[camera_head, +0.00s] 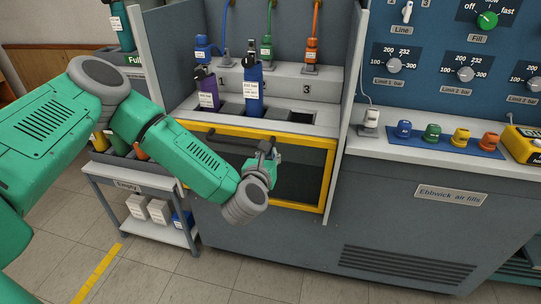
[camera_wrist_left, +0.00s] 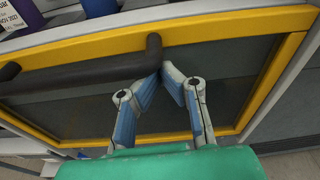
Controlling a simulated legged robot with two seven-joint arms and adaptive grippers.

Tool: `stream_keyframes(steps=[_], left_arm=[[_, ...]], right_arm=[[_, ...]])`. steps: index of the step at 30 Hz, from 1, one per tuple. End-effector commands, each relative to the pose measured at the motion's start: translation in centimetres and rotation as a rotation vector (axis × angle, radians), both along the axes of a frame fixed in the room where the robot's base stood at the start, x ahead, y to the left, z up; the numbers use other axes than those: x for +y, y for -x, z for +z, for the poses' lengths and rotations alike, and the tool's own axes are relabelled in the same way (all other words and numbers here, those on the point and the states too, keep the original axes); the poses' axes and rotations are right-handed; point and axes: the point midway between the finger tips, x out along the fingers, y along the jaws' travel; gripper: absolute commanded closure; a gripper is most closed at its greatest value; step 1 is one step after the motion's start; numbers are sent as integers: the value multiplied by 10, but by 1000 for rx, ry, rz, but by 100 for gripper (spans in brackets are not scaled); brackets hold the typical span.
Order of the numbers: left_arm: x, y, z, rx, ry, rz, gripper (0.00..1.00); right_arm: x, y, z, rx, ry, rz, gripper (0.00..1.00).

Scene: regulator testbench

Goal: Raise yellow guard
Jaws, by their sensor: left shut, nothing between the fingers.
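The yellow guard is a yellow frame (camera_head: 328,180) around a dark see-through panel on the cabinet front, below the cylinder slots. It fills much of the left wrist view (camera_wrist_left: 262,100). A dark bar handle (camera_wrist_left: 85,77) runs along the upper part of the guard, with one end post near the middle. My left gripper (camera_head: 266,156) is in front of the guard near this handle. In the left wrist view its fingertips (camera_wrist_left: 165,72) come together, empty, just below the right end of the handle. Whether they touch it I cannot tell. My right gripper is out of view.
Purple (camera_head: 207,90) and blue (camera_head: 252,90) cylinders stand in the slots above the guard; slot 3 (camera_head: 301,117) looks empty. Grey side walls (camera_head: 352,75) flank the bay. A shelf cart (camera_head: 137,178) stands at left. Coloured fittings (camera_head: 432,132) sit on the counter at right.

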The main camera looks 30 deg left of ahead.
Motion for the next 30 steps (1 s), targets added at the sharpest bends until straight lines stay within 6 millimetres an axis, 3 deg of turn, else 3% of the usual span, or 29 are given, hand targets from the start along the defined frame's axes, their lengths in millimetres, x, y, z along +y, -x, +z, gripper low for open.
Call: stream_keyframes(steps=[8, 21, 30], left_arm=[[1, -1, 77, -10, 4, 2, 100], [1, -1, 223, -11, 2, 1, 100], [0, -2, 283, -9, 1, 0, 100]], right_arm=[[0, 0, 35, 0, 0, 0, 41], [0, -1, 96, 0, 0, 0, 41], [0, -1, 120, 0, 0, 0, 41]])
